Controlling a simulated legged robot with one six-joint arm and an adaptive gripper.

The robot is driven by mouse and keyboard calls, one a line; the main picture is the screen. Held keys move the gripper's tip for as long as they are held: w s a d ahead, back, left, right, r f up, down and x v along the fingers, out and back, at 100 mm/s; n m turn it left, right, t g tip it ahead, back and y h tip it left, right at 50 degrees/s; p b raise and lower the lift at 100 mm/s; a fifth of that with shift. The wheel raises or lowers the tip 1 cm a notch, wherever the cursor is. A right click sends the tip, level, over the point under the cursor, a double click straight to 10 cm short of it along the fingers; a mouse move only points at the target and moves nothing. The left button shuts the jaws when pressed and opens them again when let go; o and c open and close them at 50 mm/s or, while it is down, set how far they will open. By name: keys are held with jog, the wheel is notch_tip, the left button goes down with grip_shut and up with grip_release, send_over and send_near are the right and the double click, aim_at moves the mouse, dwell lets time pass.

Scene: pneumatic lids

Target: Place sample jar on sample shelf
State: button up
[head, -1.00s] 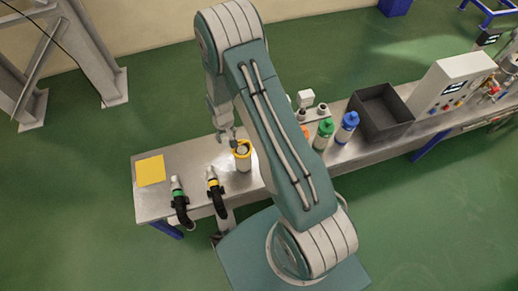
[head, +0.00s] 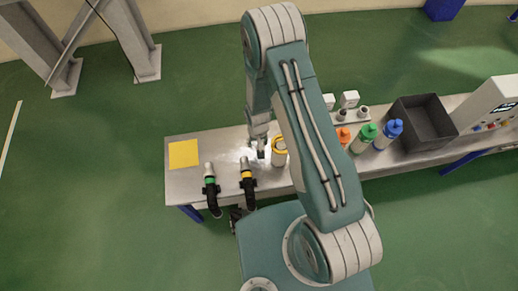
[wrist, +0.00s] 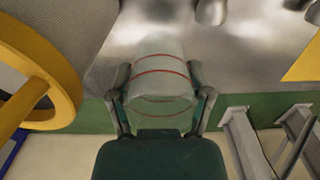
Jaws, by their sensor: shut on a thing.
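The sample jar (wrist: 158,52) is a clear, pale cylinder with red rings. In the wrist view it sits between the fingers of my gripper (wrist: 159,84), which is shut on it. In the head view my gripper (head: 261,152) is over the metal bench, just left of a yellow-rimmed container (head: 279,145). The jar cannot be made out clearly there. I cannot say for sure which thing is the sample shelf; a small stand with white cups (head: 352,113) is partly hidden behind my arm.
The yellow-rimmed container (wrist: 62,88) is close on the left in the wrist view. A yellow sheet (head: 184,154), green-banded tool (head: 210,181) and yellow-banded tool (head: 247,177) lie on the bench. Orange, green (head: 365,136) and blue bottles and a dark bin (head: 425,122) stand to the right.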

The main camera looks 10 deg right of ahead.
jog(key=shift+a+f, duration=0.15)
jog(key=shift+f, duration=0.4)
jog(key=shift+a+f, duration=0.15)
jog(key=shift+f, duration=0.4)
jog(key=f, duration=0.2)
jog(key=d+f, duration=0.1)
jog(key=f, duration=0.1)
jog(key=shift+a, duration=0.2)
jog(key=o, duration=1.3)
jog(key=shift+a, duration=0.1)
jog(key=shift+d, duration=0.2)
